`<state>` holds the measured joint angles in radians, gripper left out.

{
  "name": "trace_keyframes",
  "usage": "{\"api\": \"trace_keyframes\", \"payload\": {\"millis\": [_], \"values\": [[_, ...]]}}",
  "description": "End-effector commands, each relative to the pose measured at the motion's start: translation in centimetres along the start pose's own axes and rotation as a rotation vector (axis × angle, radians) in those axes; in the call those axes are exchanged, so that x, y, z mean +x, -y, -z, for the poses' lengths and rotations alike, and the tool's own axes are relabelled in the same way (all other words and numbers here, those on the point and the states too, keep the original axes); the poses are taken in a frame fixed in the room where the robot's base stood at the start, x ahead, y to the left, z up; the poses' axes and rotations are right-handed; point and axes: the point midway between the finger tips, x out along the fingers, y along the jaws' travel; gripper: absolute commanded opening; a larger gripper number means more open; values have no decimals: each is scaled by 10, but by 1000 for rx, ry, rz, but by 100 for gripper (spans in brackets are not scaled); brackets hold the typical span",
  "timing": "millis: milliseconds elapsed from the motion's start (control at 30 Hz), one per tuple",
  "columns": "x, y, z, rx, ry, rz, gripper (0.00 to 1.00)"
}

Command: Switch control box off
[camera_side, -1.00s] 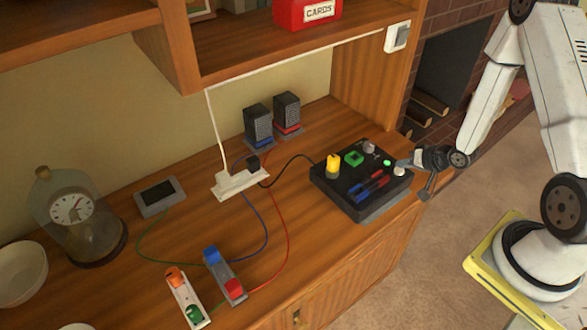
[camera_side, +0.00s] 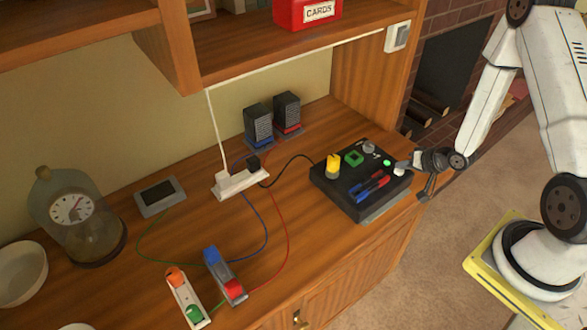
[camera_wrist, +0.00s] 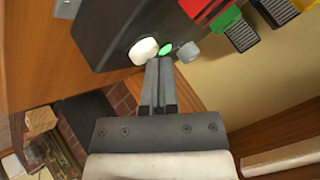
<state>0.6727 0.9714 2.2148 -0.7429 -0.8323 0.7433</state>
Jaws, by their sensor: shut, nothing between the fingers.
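The control box (camera_side: 330,184) is a black box at the right end of the wooden desk. It carries a yellow knob (camera_side: 333,166), a green square button (camera_side: 354,158), red and blue sliders (camera_side: 370,186), a grey knob (camera_side: 369,148), a bright green light (camera_side: 386,163) and a white round button (camera_side: 399,169). My gripper (camera_side: 409,164) is shut and empty at the box's right edge, beside the white button. In the wrist view, my fingertips (camera_wrist: 161,63) point at the box edge, close to the white button (camera_wrist: 144,50) and green light (camera_wrist: 166,49). Whether they touch is unclear.
A power strip (camera_side: 240,183) with a black plug sits left of the box, with cables across the desk. Two small speakers (camera_side: 259,124) stand behind. A wall switch (camera_side: 397,37) is above. A shelf overhangs the back. Bare desk lies in front of the box's left side.

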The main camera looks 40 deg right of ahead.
Motion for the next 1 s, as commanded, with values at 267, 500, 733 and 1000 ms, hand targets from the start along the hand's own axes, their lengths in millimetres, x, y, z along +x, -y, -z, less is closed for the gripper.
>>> {"api": "trace_keyframes", "payload": {"millis": [267, 500, 733, 1000], "values": [[2, -1, -1, 0, 0, 0, 0], [2, -1, -1, 0, 0, 0, 0], [-1, 1, 1, 0, 0, 0, 0], [-9, 6, 6, 0, -1, 1, 0]]}}
